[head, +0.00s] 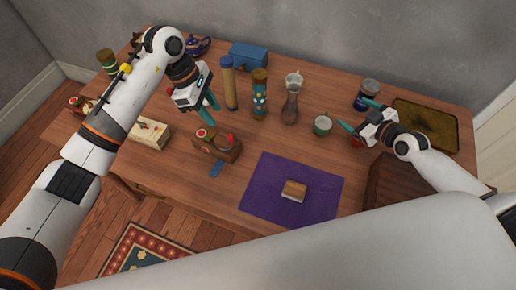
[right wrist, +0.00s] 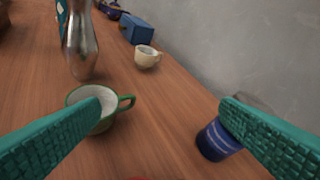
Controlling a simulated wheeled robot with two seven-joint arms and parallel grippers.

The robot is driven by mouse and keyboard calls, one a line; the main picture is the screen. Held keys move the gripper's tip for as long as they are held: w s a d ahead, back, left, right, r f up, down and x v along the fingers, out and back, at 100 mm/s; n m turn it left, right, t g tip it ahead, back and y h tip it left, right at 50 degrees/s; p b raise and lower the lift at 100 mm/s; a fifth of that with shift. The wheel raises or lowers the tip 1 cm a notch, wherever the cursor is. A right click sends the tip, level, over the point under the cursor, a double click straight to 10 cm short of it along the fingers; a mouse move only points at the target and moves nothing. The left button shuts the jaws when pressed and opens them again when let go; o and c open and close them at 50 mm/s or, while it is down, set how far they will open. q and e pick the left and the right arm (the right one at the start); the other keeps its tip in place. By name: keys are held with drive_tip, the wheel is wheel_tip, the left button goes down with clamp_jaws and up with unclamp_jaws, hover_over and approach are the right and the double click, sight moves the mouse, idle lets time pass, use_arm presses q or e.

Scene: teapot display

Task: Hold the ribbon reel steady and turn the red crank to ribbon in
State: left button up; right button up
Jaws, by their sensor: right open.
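The ribbon reel (head: 216,148) is a small wooden block with round red and green details and a red knob (head: 230,137) at its right, likely the crank. A blue ribbon (head: 216,170) hangs out at its front onto the table. My left gripper (head: 202,113) is above and behind the reel, apart from it, with teal fingers spread and nothing seen between them. My right gripper (head: 356,115) is open and empty at the right, far from the reel; its fingers also show in the right wrist view (right wrist: 160,128). The reel is not in the right wrist view.
Near my right gripper stand a green mug (head: 322,125) and a dark blue can (head: 367,94). Behind the reel stand tall cylinders (head: 260,95) and a vase (head: 290,108). A purple mat (head: 262,185) with a small block (head: 293,190) lies at the front right.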

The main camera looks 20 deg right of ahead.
drive_tip(key=a+f+n+g+y, duration=0.1)
drive_tip(key=a+y, duration=0.3)
drive_tip(key=a, duration=1.2)
drive_tip(key=n+g+y, duration=0.2)
drive_tip(key=g+y, duration=0.1)
drive_tip(key=y, duration=0.1)
approach(224, 144)
drive_tip(key=shift+w+d+f, duration=0.25)
drive_tip(key=shift+f, duration=0.2)
drive_tip(key=shift+w+d+f, duration=0.25)
drive_tip(key=shift+f, duration=0.2)
drive_tip(key=x, duration=1.1)
drive_tip(key=shift+w+a+f, duration=0.15)
drive_tip(key=shift+f, duration=0.25)
drive_tip(key=shift+c, duration=0.5)
